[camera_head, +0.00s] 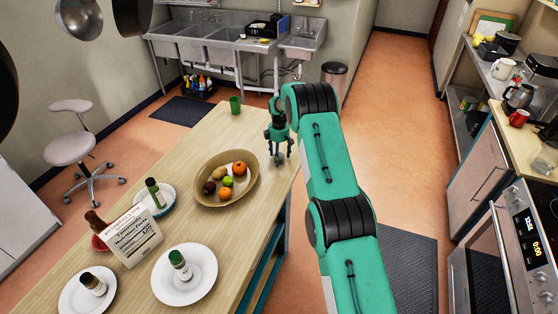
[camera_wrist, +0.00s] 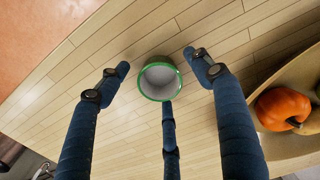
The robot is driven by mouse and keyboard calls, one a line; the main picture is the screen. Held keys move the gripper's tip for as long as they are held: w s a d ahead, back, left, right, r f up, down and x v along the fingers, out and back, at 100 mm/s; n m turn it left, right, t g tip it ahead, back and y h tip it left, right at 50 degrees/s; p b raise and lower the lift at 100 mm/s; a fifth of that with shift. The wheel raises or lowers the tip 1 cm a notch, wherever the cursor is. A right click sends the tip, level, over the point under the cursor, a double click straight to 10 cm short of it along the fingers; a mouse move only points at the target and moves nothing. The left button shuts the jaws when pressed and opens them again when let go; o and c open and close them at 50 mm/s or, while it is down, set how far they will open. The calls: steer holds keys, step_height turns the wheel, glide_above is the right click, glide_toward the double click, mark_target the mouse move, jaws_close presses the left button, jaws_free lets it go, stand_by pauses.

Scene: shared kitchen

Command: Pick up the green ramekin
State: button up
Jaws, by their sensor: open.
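The green ramekin (camera_wrist: 160,80) shows in the wrist view as a round cup with a green rim and a pale inside. It stands upright and empty on the wooden table. My gripper (camera_wrist: 160,83) is open, with two fingers to the left and right of the ramekin and a third below it in the picture. The fingers appear apart from its wall. In the head view my gripper (camera_head: 277,158) points down over the table's right edge area, and I cannot make out the ramekin there; the gripper seems to cover it.
A fruit bowl (camera_head: 206,197) stands close by; its orange fruit (camera_wrist: 283,108) shows in the wrist view. A taller green cup (camera_head: 235,104) stands at the table's far end. Plates with bottles and a carton (camera_head: 134,236) fill the near end.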

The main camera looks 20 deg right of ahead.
steer(key=shift+f, duration=0.25)
stand_by(0.4)
steer(key=c, duration=1.3)
